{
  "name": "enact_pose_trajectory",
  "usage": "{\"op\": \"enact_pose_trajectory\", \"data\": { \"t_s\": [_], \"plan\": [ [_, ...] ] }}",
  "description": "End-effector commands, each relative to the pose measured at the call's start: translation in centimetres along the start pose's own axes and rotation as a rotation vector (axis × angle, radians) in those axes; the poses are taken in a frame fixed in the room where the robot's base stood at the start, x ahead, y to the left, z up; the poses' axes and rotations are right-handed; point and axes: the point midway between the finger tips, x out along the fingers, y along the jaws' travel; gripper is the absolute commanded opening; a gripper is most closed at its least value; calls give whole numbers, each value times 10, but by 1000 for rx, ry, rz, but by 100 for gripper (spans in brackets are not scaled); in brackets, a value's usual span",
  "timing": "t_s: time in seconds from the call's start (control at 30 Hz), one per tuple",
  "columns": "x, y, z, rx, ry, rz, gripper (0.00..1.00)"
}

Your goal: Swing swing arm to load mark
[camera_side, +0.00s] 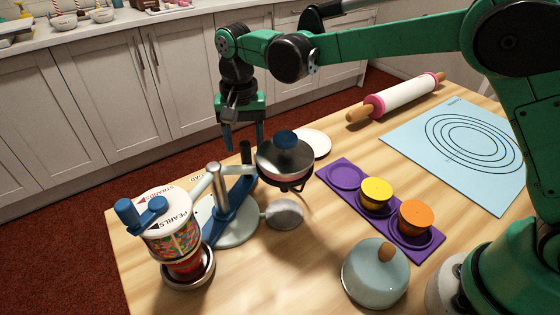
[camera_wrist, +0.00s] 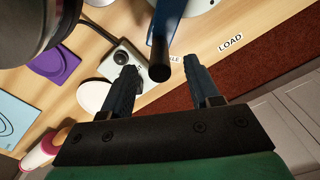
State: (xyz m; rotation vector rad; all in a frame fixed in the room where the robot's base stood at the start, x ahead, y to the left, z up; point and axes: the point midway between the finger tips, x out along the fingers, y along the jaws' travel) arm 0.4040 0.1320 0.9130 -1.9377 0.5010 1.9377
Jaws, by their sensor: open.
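The blue swing arm (camera_side: 238,193) belongs to a stand with a grey post and a pale round base (camera_side: 238,233). A dark upright handle (camera_side: 245,152) rises at its far end. My gripper (camera_side: 244,143) points down above this handle, open, with a finger to either side. In the wrist view the handle's round dark end (camera_wrist: 159,73) shows between my open fingertips (camera_wrist: 160,73), with gaps on both sides. The LOAD mark (camera_wrist: 231,43) is on the table, right of the handle. Another label, ending in "LE" (camera_wrist: 175,59), is partly hidden behind the handle.
A sprinkle dispenser (camera_side: 172,240) is front left. A white plate (camera_side: 313,143), purple tray (camera_side: 345,178) and domed lid (camera_side: 376,275) lie right. The table edge is just beyond the LOAD mark.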

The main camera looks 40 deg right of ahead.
Motion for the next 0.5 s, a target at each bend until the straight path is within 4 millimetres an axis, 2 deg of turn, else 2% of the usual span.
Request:
{"op": "enact_pose_trajectory", "data": {
  "t_s": [0.03,0.2,0.23,0.5],
  "plan": [
    [4,0,0,0,0,0,52],
    [3,0,0,0,0,0,4],
    [3,0,0,0,0,0,0],
    [2,0,0,0,0,0,0]
  ]
}}
